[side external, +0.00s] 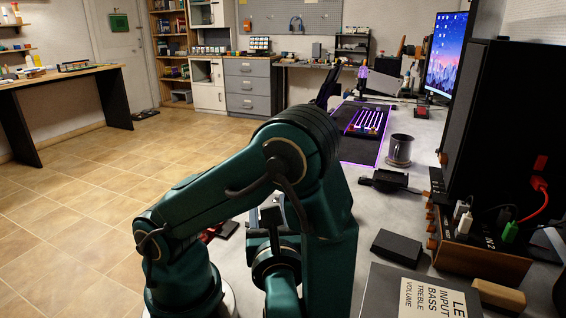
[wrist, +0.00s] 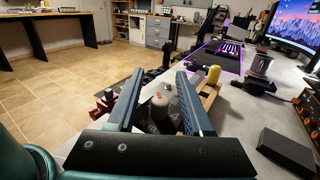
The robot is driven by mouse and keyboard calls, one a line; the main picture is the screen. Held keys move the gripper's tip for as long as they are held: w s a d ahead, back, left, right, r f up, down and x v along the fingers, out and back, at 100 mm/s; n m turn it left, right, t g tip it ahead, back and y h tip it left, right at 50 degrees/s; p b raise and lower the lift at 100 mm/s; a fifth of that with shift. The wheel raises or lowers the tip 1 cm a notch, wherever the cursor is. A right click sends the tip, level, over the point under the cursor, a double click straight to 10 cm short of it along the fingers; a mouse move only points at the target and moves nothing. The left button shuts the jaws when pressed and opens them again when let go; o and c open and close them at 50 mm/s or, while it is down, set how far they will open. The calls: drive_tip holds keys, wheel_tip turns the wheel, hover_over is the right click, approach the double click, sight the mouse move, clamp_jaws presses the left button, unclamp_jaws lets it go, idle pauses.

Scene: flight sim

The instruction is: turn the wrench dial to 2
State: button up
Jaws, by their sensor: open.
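My gripper (wrist: 160,74) is open in the wrist view, its two long blue-grey fingers spread apart and pointing away over the desk. Between and beyond the fingers is a grey device with a pale rounded part and a small red mark (wrist: 161,95). Nothing is seen gripped. In the side view my own arm covers most of the gripper and the spot where it works.
A yellow-topped part (wrist: 213,75) stands just right of the right finger. A red and black item (wrist: 105,96) lies left of the left finger. A black box (side external: 397,247), a dark mug (side external: 399,149) and a lit keyboard (side external: 368,122) are on the desk. A monitor (side external: 446,62) stands behind.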

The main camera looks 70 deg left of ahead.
clamp_jaws()
drive_tip(key=shift+s+n+g+y, duration=0.15)
drive_tip(key=shift+s+n+g, duration=0.1)
drive_tip(key=shift+n+g, duration=0.95)
drive_tip(key=shift+s+n+g+y, duration=0.2)
drive_tip(key=shift+n+g, duration=0.5)
drive_tip(key=shift+g, duration=0.9)
unclamp_jaws()
